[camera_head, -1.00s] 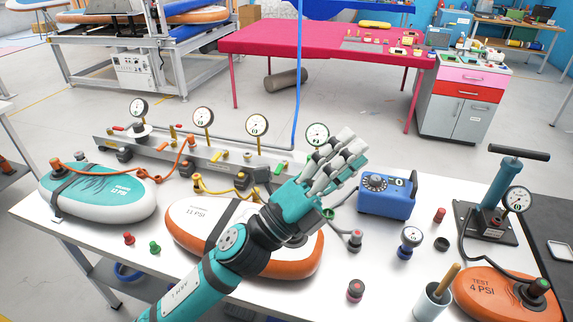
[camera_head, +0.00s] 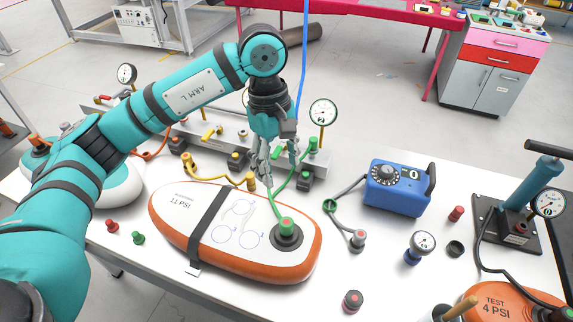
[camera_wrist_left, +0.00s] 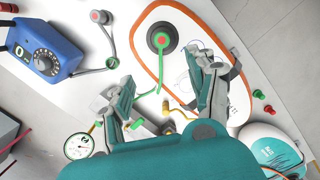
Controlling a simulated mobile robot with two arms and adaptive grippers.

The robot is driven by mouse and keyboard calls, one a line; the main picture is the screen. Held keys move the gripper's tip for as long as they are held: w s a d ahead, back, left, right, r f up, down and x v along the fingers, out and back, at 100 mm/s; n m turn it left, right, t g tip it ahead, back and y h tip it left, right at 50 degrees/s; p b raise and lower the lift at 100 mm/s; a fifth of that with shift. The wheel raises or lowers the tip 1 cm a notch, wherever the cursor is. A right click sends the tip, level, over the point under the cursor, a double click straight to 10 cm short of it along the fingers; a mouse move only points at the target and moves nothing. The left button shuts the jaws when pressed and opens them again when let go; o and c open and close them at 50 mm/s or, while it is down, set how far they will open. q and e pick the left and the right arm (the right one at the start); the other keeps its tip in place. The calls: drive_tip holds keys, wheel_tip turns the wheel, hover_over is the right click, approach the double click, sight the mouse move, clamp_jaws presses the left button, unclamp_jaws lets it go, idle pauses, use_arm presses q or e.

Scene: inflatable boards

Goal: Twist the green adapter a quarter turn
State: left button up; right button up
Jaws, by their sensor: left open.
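The green adapter (camera_head: 286,226), with a red top, sits upright on the dark round valve (camera_head: 288,240) at the right end of the white and orange board marked 11 PSI (camera_head: 180,210). A green hose (camera_head: 274,205) runs from it towards the manifold. My left gripper (camera_head: 275,170) is open, fingers pointing down, above and behind the adapter, apart from it. In the left wrist view, the adapter (camera_wrist_left: 161,41) shows beyond the spread fingers (camera_wrist_left: 163,88), with the hose running down between them. My right gripper is not in view.
A manifold rail (camera_head: 215,150) with gauges stands behind the board. A blue box with a dial (camera_head: 397,188) is to the right, beside a grey-hosed fitting (camera_head: 358,240). A small gauge (camera_head: 422,243) and loose caps (camera_head: 352,300) lie at the front right.

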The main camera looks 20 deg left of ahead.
use_arm(q)
drive_tip(key=s+f, duration=0.1)
drive_tip(key=f, duration=0.1)
drive_tip(key=p, duration=0.4)
approach(286, 221)
drive_tip(key=f, duration=0.4)
drive_tip(key=s+d+f, duration=0.1)
drive_tip(key=f, duration=0.1)
drive_tip(key=shift+f, duration=0.4)
wheel_tip(286, 221, down, 3)
drive_tip(key=shift+d+f+p, duration=0.1)
drive_tip(key=shift+d+p, duration=0.1)
drive_tip(key=shift+p, duration=0.3)
drive_tip(key=shift+f, duration=0.35)
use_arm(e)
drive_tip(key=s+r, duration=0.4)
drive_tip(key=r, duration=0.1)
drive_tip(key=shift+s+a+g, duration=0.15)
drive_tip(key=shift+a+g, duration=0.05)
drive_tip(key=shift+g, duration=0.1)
